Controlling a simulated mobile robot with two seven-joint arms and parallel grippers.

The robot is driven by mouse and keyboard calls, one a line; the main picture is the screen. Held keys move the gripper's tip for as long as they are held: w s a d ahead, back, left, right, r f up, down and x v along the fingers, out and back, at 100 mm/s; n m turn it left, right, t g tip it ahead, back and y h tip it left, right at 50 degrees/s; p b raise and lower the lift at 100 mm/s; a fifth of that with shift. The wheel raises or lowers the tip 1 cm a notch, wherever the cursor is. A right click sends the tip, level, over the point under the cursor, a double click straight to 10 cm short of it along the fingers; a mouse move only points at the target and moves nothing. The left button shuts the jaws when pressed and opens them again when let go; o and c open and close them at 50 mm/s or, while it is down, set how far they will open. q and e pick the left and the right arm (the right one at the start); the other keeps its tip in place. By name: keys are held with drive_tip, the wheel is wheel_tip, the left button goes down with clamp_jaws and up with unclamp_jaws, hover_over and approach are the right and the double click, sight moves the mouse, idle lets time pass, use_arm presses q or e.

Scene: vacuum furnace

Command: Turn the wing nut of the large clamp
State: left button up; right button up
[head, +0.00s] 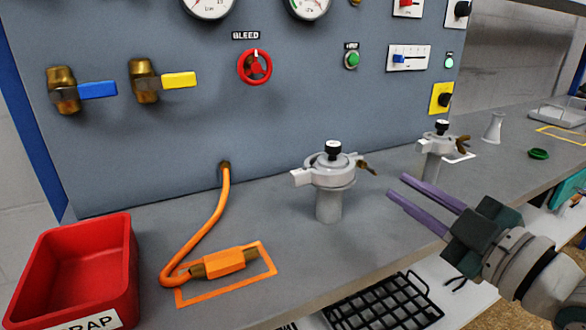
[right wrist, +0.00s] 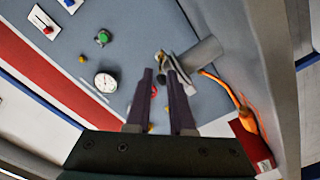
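The large clamp (head: 322,176) is a light grey ring around a grey pipe stub standing on the bench, with a black knob on top. Its brass wing nut (head: 367,168) sticks out on the right side. My right gripper (head: 396,185) has two purple fingers apart with nothing between them. The fingertips are a little right of and below the wing nut, apart from it in the picture. In the right wrist view the grey clamp (right wrist: 176,62) lies just beyond the open fingertips; its wing nut is too small to make out clearly. My left gripper is not in view.
A smaller clamp (head: 438,143) with its own brass wing nut (head: 462,143) stands behind, to the right. An orange hose (head: 212,215) and a red scrap bin (head: 125,265) are at left. The panel (head: 200,130) rises behind. A black rack (head: 385,302) lies below the bench edge.

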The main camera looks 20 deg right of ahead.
sight(372, 170)
drive_tip(key=w, duration=0.4)
drive_tip(key=w+b, duration=0.1)
drive_tip(key=shift+w+a, duration=0.35)
drive_tip(key=shift+w, duration=0.05)
drive_tip(key=shift+c, duration=0.2)
clamp_jaws()
